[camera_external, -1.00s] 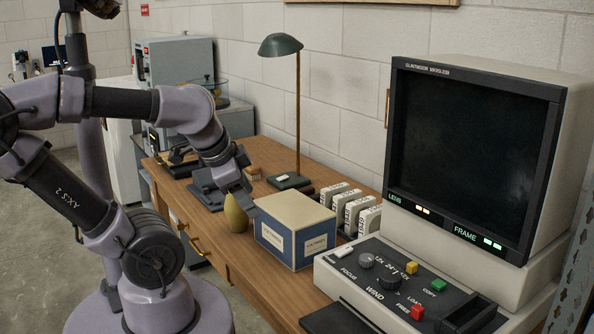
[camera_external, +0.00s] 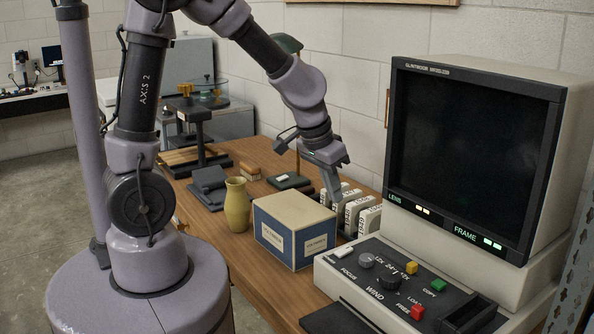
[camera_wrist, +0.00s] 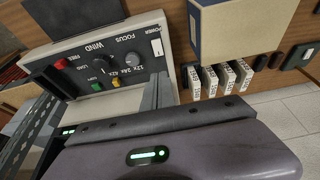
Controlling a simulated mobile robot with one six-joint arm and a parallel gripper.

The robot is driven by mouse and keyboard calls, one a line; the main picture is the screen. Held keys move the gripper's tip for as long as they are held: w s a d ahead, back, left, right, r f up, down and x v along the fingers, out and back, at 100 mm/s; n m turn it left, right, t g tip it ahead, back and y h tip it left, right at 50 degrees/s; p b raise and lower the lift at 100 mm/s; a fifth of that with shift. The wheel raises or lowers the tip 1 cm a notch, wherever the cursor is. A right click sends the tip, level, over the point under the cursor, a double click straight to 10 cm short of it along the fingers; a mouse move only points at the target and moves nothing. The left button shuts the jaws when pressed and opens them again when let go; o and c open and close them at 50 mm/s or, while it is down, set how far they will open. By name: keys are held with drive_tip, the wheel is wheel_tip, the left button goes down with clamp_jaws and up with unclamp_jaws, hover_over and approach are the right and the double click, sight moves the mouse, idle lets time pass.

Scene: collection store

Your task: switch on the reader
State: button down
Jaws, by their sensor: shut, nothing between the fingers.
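The reader (camera_external: 473,150) is a beige unit with a large dark screen at the right of the desk. Its sloping control panel (camera_external: 400,287) sits below the screen. A white rocker switch (camera_external: 345,251) is at the panel's back left corner; in the wrist view this switch (camera_wrist: 157,47) is beside the word POWER. My gripper (camera_external: 335,197) is shut and empty, above the small white boxes behind the blue box, left of the reader. In the wrist view its fingers (camera_wrist: 160,92) point toward the panel, apart from the switch.
A blue and cream box (camera_external: 294,230) stands just left of the panel. Several white boxes (camera_external: 362,218) stand behind it by the wall. A tan vase (camera_external: 237,205) and a green lamp (camera_external: 287,45) are farther left. Knobs and red, yellow and green buttons (camera_external: 438,286) crowd the panel.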

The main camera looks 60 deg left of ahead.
sight(343, 250)
drive_tip(key=shift+f, duration=0.15)
drive_tip(key=b+x, duration=0.2)
drive_tip(key=x, duration=0.2)
drive_tip(key=b+x, duration=0.2)
drive_tip(key=x, duration=0.3)
drive_tip(key=b+x, duration=0.2)
drive_tip(key=x, duration=0.2)
drive_tip(key=shift+s+f+b, duration=0.25)
drive_tip(key=shift+f+b, duration=0.15)
drive_tip(key=shift+f, duration=0.05)
drive_tip(key=shift+w+r+p, duration=0.1)
drive_tip(key=shift+p, duration=0.4)
drive_tip(key=shift+w+f+g, duration=0.1)
drive_tip(key=shift+f+g, duration=0.15)
drive_tip(key=shift+g, duration=0.05)
drive_tip(key=shift+s, duration=0.9)
